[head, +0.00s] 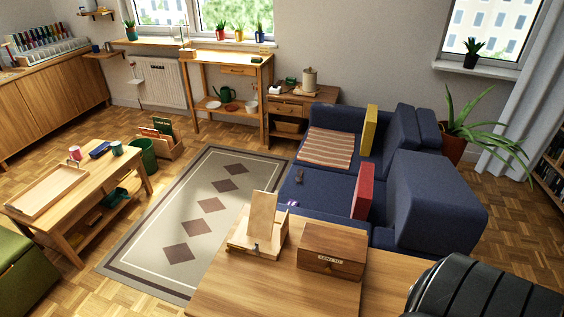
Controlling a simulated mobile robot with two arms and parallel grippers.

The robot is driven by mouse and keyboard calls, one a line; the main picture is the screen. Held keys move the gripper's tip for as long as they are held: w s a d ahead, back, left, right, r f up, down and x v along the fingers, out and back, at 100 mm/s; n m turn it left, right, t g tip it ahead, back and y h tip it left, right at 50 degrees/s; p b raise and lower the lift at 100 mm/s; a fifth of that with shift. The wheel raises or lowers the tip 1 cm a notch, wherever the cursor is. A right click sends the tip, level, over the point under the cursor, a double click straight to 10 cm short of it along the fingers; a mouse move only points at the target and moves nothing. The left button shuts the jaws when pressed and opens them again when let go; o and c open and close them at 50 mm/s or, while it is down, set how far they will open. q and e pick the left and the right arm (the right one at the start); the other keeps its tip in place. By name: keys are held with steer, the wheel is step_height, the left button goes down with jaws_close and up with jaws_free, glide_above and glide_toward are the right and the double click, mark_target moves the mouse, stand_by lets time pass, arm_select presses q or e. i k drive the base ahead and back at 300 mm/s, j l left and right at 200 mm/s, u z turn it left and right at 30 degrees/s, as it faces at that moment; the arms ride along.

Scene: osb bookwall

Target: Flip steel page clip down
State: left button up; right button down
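A light wooden stand (263,214), like a book rest, stands on the wooden table (225,290) at the bottom middle of the head view. Its back board leans upright from a low base. A small greyish piece (256,247) shows at the front edge of the base; it may be the steel page clip, but it is too small to tell its shape or whether it is up or down. No book is visible on the stand. Neither my left nor my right gripper is in view.
A brown wooden box (332,250) with a label stands just right of the stand. A black ribbed object (490,290) fills the lower right corner. A blue sofa (325,190) is behind the table, and a patterned rug (150,265) lies to the left. The tabletop's front left is clear.

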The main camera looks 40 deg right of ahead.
mark_target(256, 249)
steer(key=l+z, duration=0.2)
steer(key=z, duration=0.7)
steer(key=j+z, duration=0.4)
steer(key=j, duration=0.45)
steer(key=k, duration=0.05)
